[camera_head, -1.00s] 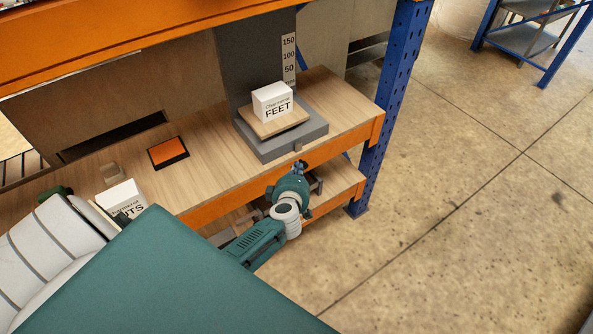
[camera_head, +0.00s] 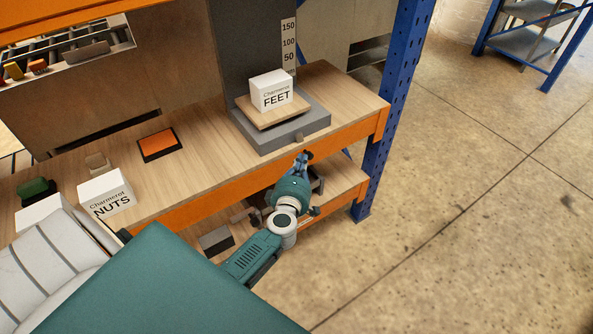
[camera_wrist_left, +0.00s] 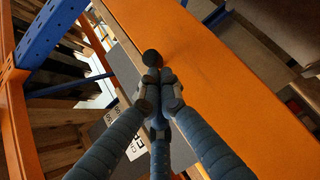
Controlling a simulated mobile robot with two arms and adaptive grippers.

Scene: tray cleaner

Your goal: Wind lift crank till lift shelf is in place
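The lift is a grey column with a 50-100-150 scale (camera_head: 289,45) and a grey base (camera_head: 265,138) on the wooden bench. Its wooden lift shelf (camera_head: 297,108) sits low, just above the base, carrying a white FEET box (camera_head: 271,92). The lift crank's black knob (camera_head: 309,155) is at the bench's front edge, and it also shows in the left wrist view (camera_wrist_left: 152,57). My left gripper (camera_head: 301,163) is at the crank; its blue fingers (camera_wrist_left: 156,88) are drawn together just below the knob and appear closed on it. The fingers hide the crank's handle. My right gripper is not in view.
A white NUTS box (camera_head: 106,195), an orange pad (camera_head: 160,144) and a green block (camera_head: 36,190) are on the bench at left. A blue rack post (camera_head: 393,100) stands right of the lift. Open concrete floor (camera_head: 470,200) is at right.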

